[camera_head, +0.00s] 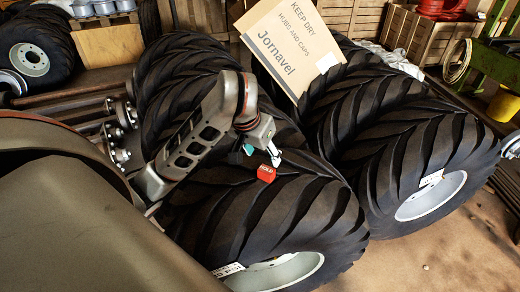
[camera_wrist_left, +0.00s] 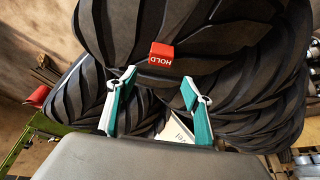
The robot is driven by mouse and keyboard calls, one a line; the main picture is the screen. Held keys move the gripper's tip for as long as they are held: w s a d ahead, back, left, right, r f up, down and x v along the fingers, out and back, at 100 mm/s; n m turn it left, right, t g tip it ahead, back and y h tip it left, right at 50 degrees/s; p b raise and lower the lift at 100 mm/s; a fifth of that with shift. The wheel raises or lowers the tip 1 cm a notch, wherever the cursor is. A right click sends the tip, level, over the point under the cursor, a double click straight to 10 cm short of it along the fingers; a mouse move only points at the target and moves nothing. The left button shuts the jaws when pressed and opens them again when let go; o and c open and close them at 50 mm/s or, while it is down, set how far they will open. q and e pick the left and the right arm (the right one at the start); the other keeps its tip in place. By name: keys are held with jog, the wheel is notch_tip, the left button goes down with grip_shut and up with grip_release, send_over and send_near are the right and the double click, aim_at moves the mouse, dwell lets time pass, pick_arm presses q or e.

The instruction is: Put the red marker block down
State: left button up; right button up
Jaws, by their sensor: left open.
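The red marker block (camera_head: 266,173), lettered HOLD, rests on the black tread of the front tyre (camera_head: 290,215). My left gripper (camera_head: 272,157) is just above and behind the block in the head view. In the left wrist view the block (camera_wrist_left: 161,55) lies just beyond the open fingertips of my left gripper (camera_wrist_left: 158,84), roughly centred between them. The two fingers are wide apart with nothing between them, and the block appears clear of both. My right gripper is not in view.
A second big tyre (camera_head: 415,160) stands to the right. A cardboard box (camera_head: 290,45) marked KEEP DRY leans on the tyres behind. Metal axles (camera_head: 75,105) lie at the left. Wooden crates (camera_head: 430,35) stand at the back. Bare floor (camera_head: 460,240) shows at the front right.

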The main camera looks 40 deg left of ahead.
pick_arm(q)
jog(key=shift+v, duration=1.2)
